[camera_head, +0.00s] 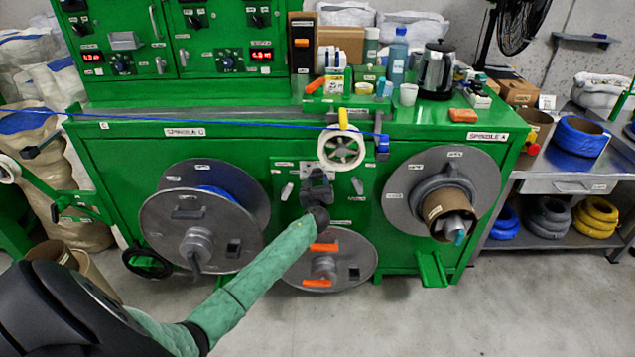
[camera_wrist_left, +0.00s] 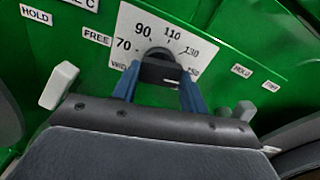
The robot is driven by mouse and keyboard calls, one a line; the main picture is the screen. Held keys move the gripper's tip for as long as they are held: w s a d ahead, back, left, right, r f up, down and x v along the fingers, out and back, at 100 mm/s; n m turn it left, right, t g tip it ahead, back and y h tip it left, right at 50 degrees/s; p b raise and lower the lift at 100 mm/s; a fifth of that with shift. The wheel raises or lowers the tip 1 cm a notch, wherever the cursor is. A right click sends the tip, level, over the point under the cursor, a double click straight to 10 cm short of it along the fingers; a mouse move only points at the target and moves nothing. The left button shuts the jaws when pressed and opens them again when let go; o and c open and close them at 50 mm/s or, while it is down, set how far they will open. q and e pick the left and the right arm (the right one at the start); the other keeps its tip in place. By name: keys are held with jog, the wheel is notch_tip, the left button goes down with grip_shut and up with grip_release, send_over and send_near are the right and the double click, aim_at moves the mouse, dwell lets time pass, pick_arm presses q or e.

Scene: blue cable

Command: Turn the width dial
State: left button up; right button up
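The width dial (camera_wrist_left: 158,55) is a dark round knob on a white scale plate (camera_wrist_left: 133,24) marked from 70 to 150. The plate is on the green machine front (camera_head: 110,150). In the head view my left gripper (camera_head: 317,178) is in front of the plate and hides the knob. In the left wrist view its two blue fingers (camera_wrist_left: 159,82) are spread apart, one on each side of the knob's lower part. I cannot tell whether they touch it. My right gripper is not in view.
White levers (camera_wrist_left: 58,86) flank the plate. A white pulley wheel (camera_head: 342,148) sits above. A grey reel (camera_head: 200,228) stands at left, spindle A's disc (camera_head: 405,195) at right and a lower disc (camera_head: 345,262) below. A blue cable (camera_head: 230,122) crosses the machine's upper edge.

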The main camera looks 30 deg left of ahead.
pick_arm(q)
jog(key=c, duration=0.4)
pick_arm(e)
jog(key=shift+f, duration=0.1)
pick_arm(q)
jog(key=shift+f+n+b, duration=0.1)
jog(key=shift+n+b, duration=0.4)
jog(key=shift+n, duration=0.3)
jog(key=n+b, duration=0.3)
jog(key=n, duration=0.2)
jog(key=shift+n, duration=0.4)
jog(key=n+b, duration=0.4)
jog(key=n, duration=0.3)
jog(key=shift+n, duration=0.4)
jog(key=shift+a+n, duration=0.1)
jog(key=shift+n, duration=0.3)
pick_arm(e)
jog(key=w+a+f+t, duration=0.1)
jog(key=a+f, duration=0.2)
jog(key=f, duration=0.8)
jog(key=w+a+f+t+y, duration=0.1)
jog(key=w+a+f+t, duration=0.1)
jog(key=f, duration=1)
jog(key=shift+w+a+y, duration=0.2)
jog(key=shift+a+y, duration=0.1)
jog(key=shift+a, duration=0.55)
